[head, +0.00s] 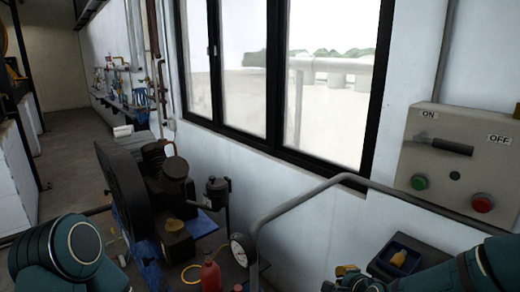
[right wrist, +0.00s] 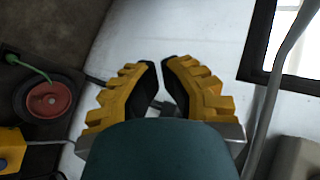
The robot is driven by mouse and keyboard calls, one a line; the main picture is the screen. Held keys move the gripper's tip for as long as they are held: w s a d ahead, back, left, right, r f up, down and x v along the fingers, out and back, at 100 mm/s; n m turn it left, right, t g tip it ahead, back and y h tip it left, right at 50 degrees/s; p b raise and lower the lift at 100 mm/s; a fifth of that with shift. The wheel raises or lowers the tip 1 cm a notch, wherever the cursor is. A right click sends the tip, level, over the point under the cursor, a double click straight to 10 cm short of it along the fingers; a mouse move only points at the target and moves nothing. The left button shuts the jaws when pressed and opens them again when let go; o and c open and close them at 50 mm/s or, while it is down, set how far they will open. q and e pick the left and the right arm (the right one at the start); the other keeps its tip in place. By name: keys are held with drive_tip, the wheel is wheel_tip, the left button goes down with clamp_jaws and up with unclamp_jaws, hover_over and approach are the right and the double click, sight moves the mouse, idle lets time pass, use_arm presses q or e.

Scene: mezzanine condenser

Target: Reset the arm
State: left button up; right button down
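My right gripper (right wrist: 160,66) has yellow ribbed fingers with black pads. Its fingertips are a small gap apart, with white surface visible between them and nothing seen held. In the head view the right arm (head: 470,275) reaches in from the lower right, its yellow gripper parts (head: 346,270) low in the picture, below the handrail. My left arm (head: 70,250) shows at the lower left; its gripper is not in view. A grey control box (head: 408,152) on the right wall bears a dark handle (head: 452,147) between ON and OFF labels, apart from my gripper.
A dark compressor-like machine (head: 176,190) with a gauge (head: 241,250) and a red bottle (head: 210,275) stands centre-left. A grey handrail (head: 300,194) crosses below the window. A dark blue tray (head: 385,268) lies near my right arm. The aisle floor (head: 75,150) at left looks clear.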

drive_tip(key=s+a+f+n+g, duration=0.3)
drive_tip(key=s+a+f+n, duration=0.1)
drive_tip(key=s+f+n, duration=0.1)
drive_tip(key=s+a+f+n+g+y, duration=0.1)
drive_tip(key=s+a+f+n+g, duration=0.2)
drive_tip(key=s+f, duration=0.5)
drive_tip(key=s+a+f+n+g+y, duration=0.1)
drive_tip(key=s+a+f+n+g, duration=0.2)
drive_tip(key=s, duration=0.6)
wheel_tip(320, 180, down, 4)
drive_tip(key=a+n, duration=0.2)
drive_tip(key=n, duration=0.2)
drive_tip(key=shift+a+r+n, duration=0.25)
drive_tip(key=shift+a+n, duration=0.05)
drive_tip(key=shift+a, duration=0.05)
drive_tip(key=shift+w, duration=0.1)
